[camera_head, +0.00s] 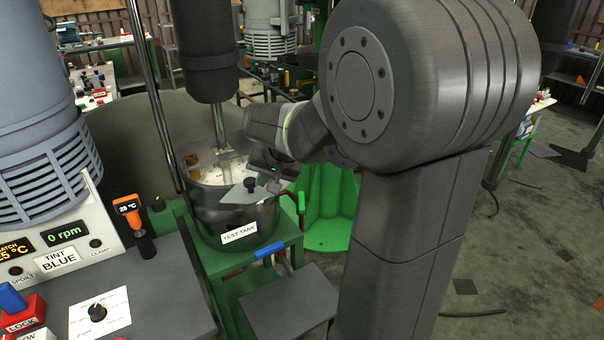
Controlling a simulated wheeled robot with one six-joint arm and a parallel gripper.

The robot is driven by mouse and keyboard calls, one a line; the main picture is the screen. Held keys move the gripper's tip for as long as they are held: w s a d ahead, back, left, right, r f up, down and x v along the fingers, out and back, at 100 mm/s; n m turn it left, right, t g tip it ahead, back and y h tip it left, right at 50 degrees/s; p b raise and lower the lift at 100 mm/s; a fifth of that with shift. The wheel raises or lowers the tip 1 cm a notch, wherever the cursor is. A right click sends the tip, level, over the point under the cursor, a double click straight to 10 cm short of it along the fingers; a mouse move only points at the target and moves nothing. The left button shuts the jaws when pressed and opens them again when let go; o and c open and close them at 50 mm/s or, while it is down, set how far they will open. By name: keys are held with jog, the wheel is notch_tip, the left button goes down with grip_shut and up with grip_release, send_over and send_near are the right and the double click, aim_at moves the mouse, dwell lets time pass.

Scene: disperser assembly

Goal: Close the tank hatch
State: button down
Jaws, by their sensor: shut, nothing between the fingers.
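The dark metal tank (215,216), labelled TEST TANK, stands on a green stand left of the middle. White contents (215,172) show through its open top at the back. A flat grey plate with a small black knob, seemingly the hatch (238,194), lies at the tank's front rim. Contents show beside and behind it. My gripper (274,170) is over the tank's right rim, close to the knob, shut and empty. Whether it touches the hatch cannot be told.
A stirring shaft (219,125) runs down into the tank from a dark cylinder above. A control panel (120,300) with knobs and displays stands at left. A blue-handled lever (269,250) and a grey plate (290,302) sit in front of the tank.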

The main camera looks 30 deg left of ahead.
jog(key=p, duration=0.1)
send_over(234, 192)
jog(key=w+a+p, duration=0.1)
jog(key=a, duration=0.7)
jog(key=shift+a, duration=0.3)
jog(key=shift+r, duration=0.15)
jog(key=shift+r, duration=0.1)
jog(key=shift+d, duration=0.1)
